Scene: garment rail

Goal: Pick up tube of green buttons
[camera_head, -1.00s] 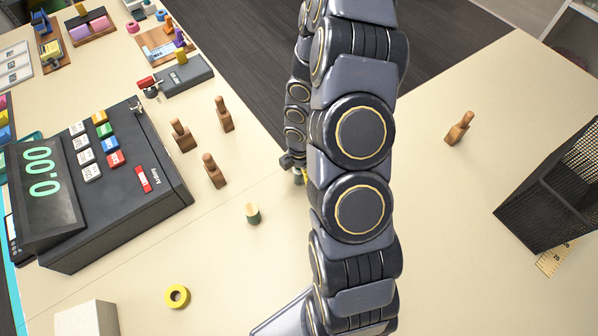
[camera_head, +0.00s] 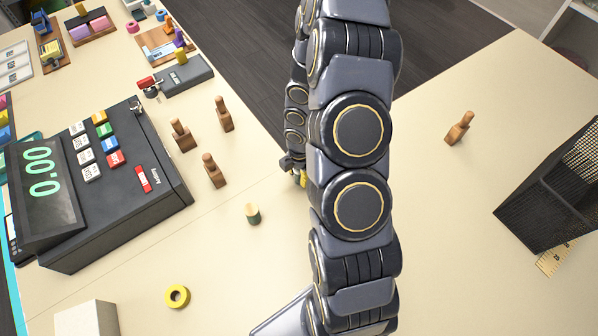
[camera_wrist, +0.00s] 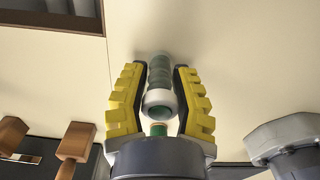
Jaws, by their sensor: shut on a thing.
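In the wrist view, the tube of green buttons (camera_wrist: 160,75) lies lengthwise between the yellow fingers of my gripper (camera_wrist: 160,88). It is see-through green with a pale ring at its near end. The fingers are shut on its sides. A small green piece with a reddish top (camera_wrist: 159,129) shows between the tube and my palm; I cannot tell what it is. In the head view my gripper (camera_head: 299,174) is mostly hidden behind my arm, and the tube cannot be made out there.
A cash register (camera_head: 100,190) stands at the left, with wooden stamps (camera_head: 214,170) beside it. A small green cylinder with a pale top (camera_head: 253,214) and a yellow ring (camera_head: 177,296) are on the table. A black mesh container (camera_head: 545,200) stands at the right.

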